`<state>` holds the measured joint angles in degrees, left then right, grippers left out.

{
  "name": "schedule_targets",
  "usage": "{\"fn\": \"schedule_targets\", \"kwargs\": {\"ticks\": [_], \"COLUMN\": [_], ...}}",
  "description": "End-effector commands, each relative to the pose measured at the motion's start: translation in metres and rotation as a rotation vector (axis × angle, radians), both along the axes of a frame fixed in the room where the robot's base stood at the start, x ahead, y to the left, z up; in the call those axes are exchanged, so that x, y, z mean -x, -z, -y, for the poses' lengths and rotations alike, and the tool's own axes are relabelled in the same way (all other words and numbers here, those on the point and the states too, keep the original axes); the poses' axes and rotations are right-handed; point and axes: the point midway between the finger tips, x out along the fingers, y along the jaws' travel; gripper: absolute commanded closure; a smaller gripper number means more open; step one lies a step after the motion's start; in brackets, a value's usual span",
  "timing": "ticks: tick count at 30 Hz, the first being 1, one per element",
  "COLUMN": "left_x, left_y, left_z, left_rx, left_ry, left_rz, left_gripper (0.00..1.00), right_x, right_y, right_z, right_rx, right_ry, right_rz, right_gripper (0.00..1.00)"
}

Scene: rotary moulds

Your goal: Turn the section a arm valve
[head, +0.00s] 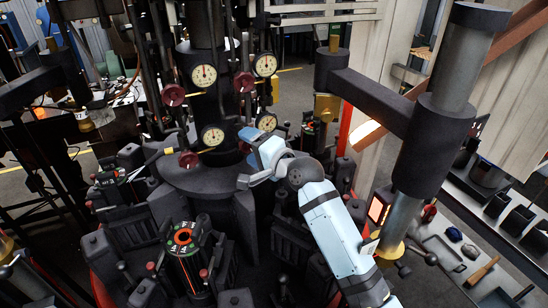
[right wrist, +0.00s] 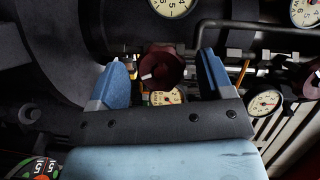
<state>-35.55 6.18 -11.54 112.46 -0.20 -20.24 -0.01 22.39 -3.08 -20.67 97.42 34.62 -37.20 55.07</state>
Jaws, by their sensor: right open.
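Several dark red round valve knobs sit on the central column beside white dial gauges. In the head view one knob (head: 173,95) is at upper left, one (head: 244,82) at upper right and one (head: 188,160) at lower left. My right gripper (head: 250,158) reaches the column from the lower right, near the lower right gauge (head: 266,122). In the right wrist view a dark red knob (right wrist: 162,66) shows between the open blue fingers of this gripper (right wrist: 163,72). I see no clear contact. I cannot read which section it belongs to. My left gripper is out of view.
Dark rods and pipes run close around the gauges. A thick dark arm (head: 370,98) joins a post at the right. A round control with green and orange markings (head: 184,238) stands below. A tool bench (head: 470,250) is at lower right.

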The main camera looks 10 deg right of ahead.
Motion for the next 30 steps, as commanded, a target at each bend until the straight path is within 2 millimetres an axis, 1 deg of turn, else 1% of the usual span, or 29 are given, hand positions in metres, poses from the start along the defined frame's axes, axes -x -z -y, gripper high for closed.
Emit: {"fn": "schedule_targets", "kwargs": {"ticks": [1,6,9,13,19,30], "left_x": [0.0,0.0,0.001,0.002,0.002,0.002], "left_y": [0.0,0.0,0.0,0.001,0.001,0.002], "left_z": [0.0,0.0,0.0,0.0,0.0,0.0], "left_rx": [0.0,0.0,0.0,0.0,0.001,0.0], "left_ry": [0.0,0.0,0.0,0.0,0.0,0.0], "left_rz": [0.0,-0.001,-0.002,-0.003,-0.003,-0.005], "left_gripper": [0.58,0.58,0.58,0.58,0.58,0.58], "right_x": [0.01,0.041,0.056,0.07,0.079,0.08], "right_y": [0.0,-0.003,-0.004,-0.006,-0.007,-0.007], "right_z": [0.009,0.034,0.047,0.059,0.067,0.067], "right_rx": [0.0,0.001,0.001,0.001,0.001,0.0], "right_ry": [0.001,0.0,0.001,0.0,-0.001,-0.001], "right_rz": [0.0,-0.001,-0.001,-0.001,-0.001,-0.002], "right_gripper": [0.26,0.26,0.26,0.26,0.26,0.26]}}
